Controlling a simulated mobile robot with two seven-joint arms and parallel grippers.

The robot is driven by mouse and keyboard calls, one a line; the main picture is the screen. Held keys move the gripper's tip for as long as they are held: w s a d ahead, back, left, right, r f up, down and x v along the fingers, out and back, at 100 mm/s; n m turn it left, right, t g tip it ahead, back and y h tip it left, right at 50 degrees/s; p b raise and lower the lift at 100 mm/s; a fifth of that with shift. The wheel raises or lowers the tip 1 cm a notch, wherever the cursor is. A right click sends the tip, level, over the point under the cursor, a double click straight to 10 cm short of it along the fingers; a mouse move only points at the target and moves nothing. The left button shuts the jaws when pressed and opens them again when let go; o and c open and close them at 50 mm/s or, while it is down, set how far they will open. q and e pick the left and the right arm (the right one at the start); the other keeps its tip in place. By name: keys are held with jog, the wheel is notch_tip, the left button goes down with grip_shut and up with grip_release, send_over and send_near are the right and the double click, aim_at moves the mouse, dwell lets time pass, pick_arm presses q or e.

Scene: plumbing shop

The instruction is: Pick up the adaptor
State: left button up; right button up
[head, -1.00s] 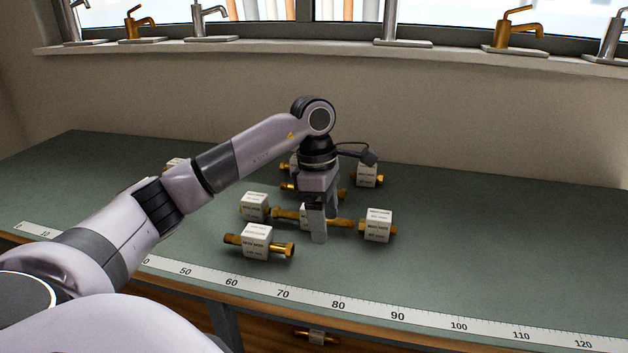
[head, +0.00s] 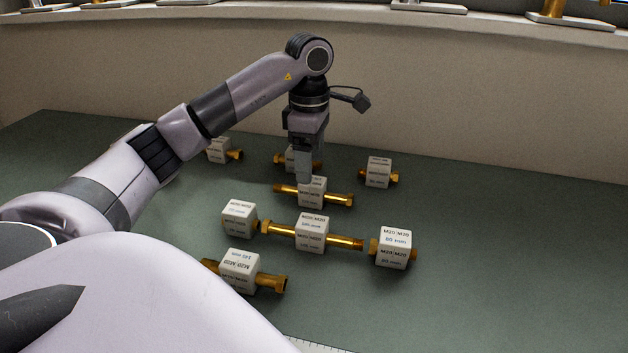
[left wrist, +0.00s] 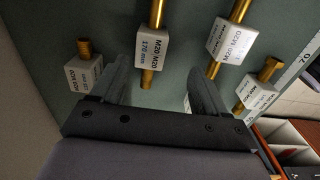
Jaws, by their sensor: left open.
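Several brass adaptors with white labelled blocks lie on the green bench. In the head view, my left gripper (head: 304,174) is open and points down, over or just behind one adaptor (head: 341,199) in the back part of the group. A longer adaptor (head: 343,242) lies in front of that one. In the left wrist view, the two open fingers (left wrist: 160,88) stand apart with nothing between their tips. An adaptor labelled M20 M20 170 mm (left wrist: 151,48) lies beyond them, roughly in line with the gap. My right gripper is not in view.
Other adaptors stand close by: back right (head: 378,173), front right (head: 393,249), left (head: 239,219), front left (head: 240,271) and back left (head: 218,150). Bare bench top (head: 510,260) is free on the right. A wall (head: 480,100) rises behind.

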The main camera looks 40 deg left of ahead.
aim_at(313, 184)
pick_arm(q)
jog(key=shift+w+a, duration=0.15)
jog(key=shift+a, duration=0.05)
jog(key=shift+w+f, duration=0.1)
jog(key=shift+f, duration=0.05)
notch_tip(313, 184, down, 2)
jog(key=shift+f, duration=0.1)
jog(key=shift+w+f+p, duration=0.15)
jog(key=shift+w+f, duration=0.05)
jog(key=shift+f, duration=0.95)
jog(key=shift+w+f+p, duration=0.15)
jog(key=shift+f, duration=0.95)
jog(key=c, duration=1.2)
